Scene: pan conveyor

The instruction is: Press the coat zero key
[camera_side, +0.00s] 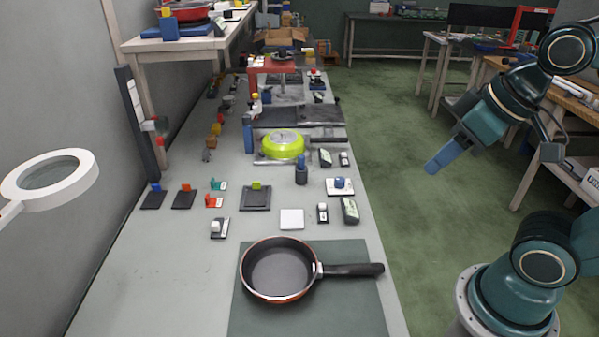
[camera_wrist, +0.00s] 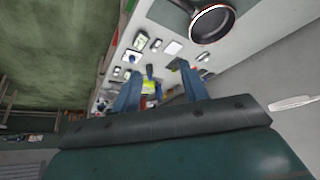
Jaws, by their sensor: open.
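Two handheld instruments with displays lie on the right part of the bench: a dark one (camera_side: 350,210) by the pan mat and another (camera_side: 325,157) further back. Small devices with white tops sit beside them, one near (camera_side: 322,212) and one further back (camera_side: 344,158). I cannot tell which bears the coat zero key; labels are too small to read. My gripper (camera_side: 436,162) hangs in the air right of the bench, over the green floor, apart from everything. In the wrist view its blue fingers (camera_wrist: 161,80) are spread and empty. The instruments also show there, one near the top (camera_wrist: 141,40).
A black pan (camera_side: 279,272) lies on a dark green mat (camera_side: 350,305) at the bench's front. A ring magnifier (camera_side: 82,176) juts in at left. The front left bench is clear.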

